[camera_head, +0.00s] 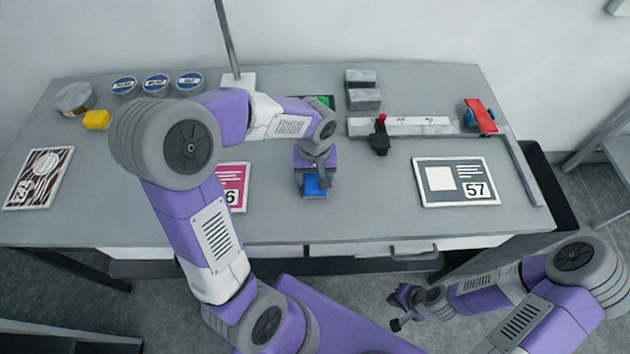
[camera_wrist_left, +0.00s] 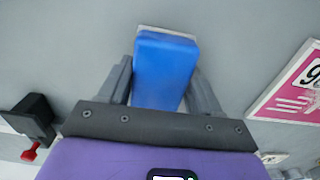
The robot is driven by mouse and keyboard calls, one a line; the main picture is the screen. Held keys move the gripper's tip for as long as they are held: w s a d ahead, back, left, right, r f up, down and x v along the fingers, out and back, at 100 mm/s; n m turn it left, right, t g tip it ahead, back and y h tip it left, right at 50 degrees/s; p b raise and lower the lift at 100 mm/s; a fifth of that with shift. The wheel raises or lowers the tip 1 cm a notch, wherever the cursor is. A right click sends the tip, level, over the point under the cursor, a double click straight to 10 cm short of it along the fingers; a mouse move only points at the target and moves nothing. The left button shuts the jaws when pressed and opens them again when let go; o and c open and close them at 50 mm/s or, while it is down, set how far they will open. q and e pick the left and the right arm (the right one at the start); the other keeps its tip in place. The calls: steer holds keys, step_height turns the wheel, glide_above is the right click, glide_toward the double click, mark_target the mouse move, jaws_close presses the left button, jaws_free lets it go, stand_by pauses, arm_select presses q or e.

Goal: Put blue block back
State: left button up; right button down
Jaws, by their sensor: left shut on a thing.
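The blue block (camera_head: 316,185) is near the middle of the table, toward its front edge. My left gripper (camera_head: 314,183) points down and is shut on it. In the left wrist view the blue block (camera_wrist_left: 165,70) lies between the two grey fingers (camera_wrist_left: 162,88), with a thin pale edge showing at its far end. I cannot tell whether the block touches the table. My right gripper (camera_head: 402,307) is in front of the table, low and empty, with its fingers apart.
A pink card (camera_head: 234,184) lies left of the block and a grey card (camera_head: 462,181) to the right. A black piece with a red knob (camera_head: 380,138) stands by a pale rail (camera_head: 415,126). A green patch (camera_head: 325,101) shows behind my left arm. Grey blocks (camera_head: 363,98) stand nearby.

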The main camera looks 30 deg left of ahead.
mark_target(315, 176)
arm_select(q)
steer(key=shift+f, duration=0.65)
steer(key=shift+f, duration=0.15)
steer(key=o, duration=1.1)
steer(key=shift+r, duration=0.2)
step_height(315, 176, up, 12)
steer(key=p, duration=0.4)
